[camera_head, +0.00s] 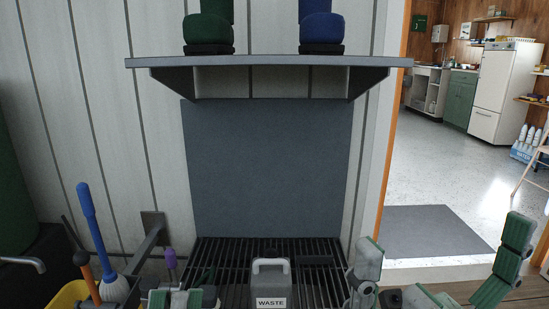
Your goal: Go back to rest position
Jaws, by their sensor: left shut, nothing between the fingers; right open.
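My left gripper (180,298) is at the bottom edge, left of centre, with its pads together and nothing seen between them. It is low in front of the slatted rack (230,250), left of the grey WASTE container (270,289). My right gripper (442,240) is at the lower right, its green-and-grey fingers spread wide apart with nothing between them. Its lower parts are cut off by the bottom edge.
A green boot (208,28) and a blue boot (322,30) stand on the wall shelf (265,62). A blue-handled brush (88,210) and an orange-handled tool (90,282) stand by a yellow bucket (66,298). A doorway with a dark mat (425,235) opens at right.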

